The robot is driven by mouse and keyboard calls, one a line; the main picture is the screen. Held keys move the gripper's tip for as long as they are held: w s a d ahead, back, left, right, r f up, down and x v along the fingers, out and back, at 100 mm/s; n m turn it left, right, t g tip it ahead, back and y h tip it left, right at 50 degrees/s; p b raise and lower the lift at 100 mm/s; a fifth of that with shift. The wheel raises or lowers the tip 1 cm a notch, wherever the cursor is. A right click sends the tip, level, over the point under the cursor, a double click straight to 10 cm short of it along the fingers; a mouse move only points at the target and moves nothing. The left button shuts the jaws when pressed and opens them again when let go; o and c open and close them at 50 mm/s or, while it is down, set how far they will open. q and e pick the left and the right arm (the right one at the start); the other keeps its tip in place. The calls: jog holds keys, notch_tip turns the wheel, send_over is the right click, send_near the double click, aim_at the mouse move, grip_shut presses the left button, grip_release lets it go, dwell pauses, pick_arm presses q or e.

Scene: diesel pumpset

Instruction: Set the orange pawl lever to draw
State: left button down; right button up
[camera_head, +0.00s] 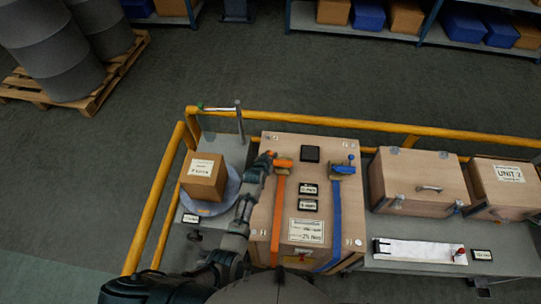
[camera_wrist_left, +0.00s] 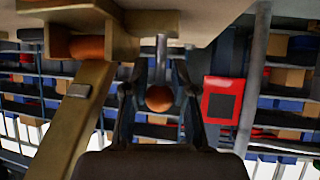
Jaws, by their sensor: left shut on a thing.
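The wooden crate (camera_head: 328,262) carries an orange strap (camera_head: 278,215) with an orange ratchet and pawl lever (camera_head: 284,163) at its top end. My left gripper (camera_head: 268,158) reaches the left side of this orange ratchet. In the left wrist view, my gripper's two fingers (camera_wrist_left: 159,100) are shut around a round orange knob (camera_wrist_left: 159,97) on a short metal rod. The wrist view also shows a tan bar with an orange roll (camera_wrist_left: 87,47) left of the fingers. The lever's exact setting cannot be read. My right gripper is not in view.
A blue strap (camera_head: 336,225) with a blue ratchet (camera_head: 344,168) is on the crate's right side. A cardboard box (camera_head: 204,178) stands on a round plate to the left. Yellow rails (camera_head: 300,119) run behind and left. More wooden cases (camera_head: 418,183) stand to the right.

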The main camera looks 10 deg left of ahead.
pick_arm(q)
jog(key=shift+f, duration=0.15)
jog(key=c, duration=0.9)
grip_release()
jog(key=v, duration=1.2)
